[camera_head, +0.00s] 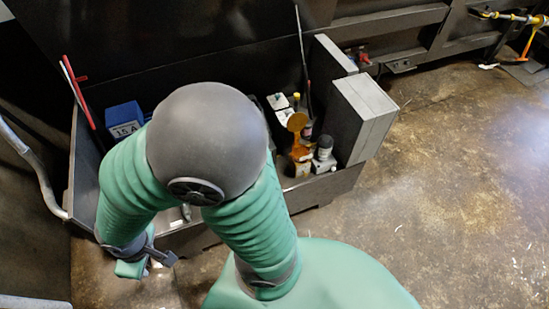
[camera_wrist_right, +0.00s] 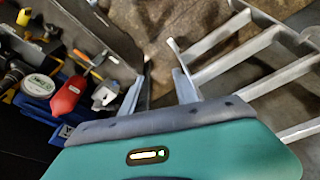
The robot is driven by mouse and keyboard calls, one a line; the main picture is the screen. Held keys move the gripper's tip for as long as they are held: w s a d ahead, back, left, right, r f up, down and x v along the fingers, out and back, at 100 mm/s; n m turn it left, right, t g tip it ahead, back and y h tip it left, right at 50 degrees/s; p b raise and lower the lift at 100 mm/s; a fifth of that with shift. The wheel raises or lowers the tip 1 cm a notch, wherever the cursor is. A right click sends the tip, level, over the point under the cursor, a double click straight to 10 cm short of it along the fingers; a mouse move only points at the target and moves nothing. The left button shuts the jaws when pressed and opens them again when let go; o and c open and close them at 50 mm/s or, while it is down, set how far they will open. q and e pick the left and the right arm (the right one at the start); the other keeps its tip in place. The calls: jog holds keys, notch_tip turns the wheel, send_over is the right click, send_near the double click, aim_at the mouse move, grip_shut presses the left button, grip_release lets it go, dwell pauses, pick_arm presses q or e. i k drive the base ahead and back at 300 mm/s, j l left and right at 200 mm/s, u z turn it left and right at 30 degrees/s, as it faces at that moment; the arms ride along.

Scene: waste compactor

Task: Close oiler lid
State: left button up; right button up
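The oiler (camera_head: 301,152) looks like a small amber and grey unit in the right part of the dark bin in the head view. A round orange piece (camera_head: 298,122), which seems to be its lid, stands raised above it. My right gripper (camera_head: 148,263) hangs at the lower left of the head view, outside the bin and well away from the oiler. In the right wrist view its two fingers (camera_wrist_right: 160,75) are apart with nothing between them. I cannot make out the oiler in that view. My left gripper is not in view.
The dark bin (camera_head: 325,187) also holds a blue box (camera_head: 124,118), bottles and a grey box (camera_head: 362,120). My right arm hides its middle. The wrist view shows a red object (camera_wrist_right: 67,97), a white-topped jar (camera_wrist_right: 38,85) and metal ladder-like bars (camera_wrist_right: 222,40). Floor at right is open.

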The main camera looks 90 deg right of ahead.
aim_at(297, 121)
jog(key=z, duration=2.75)
jog(key=i+j+z, duration=0.1)
jog(key=z, duration=0.25)
jog(key=i+j+z, duration=0.2)
jog(key=i+j, duration=0.35)
jog(key=j, duration=0.15)
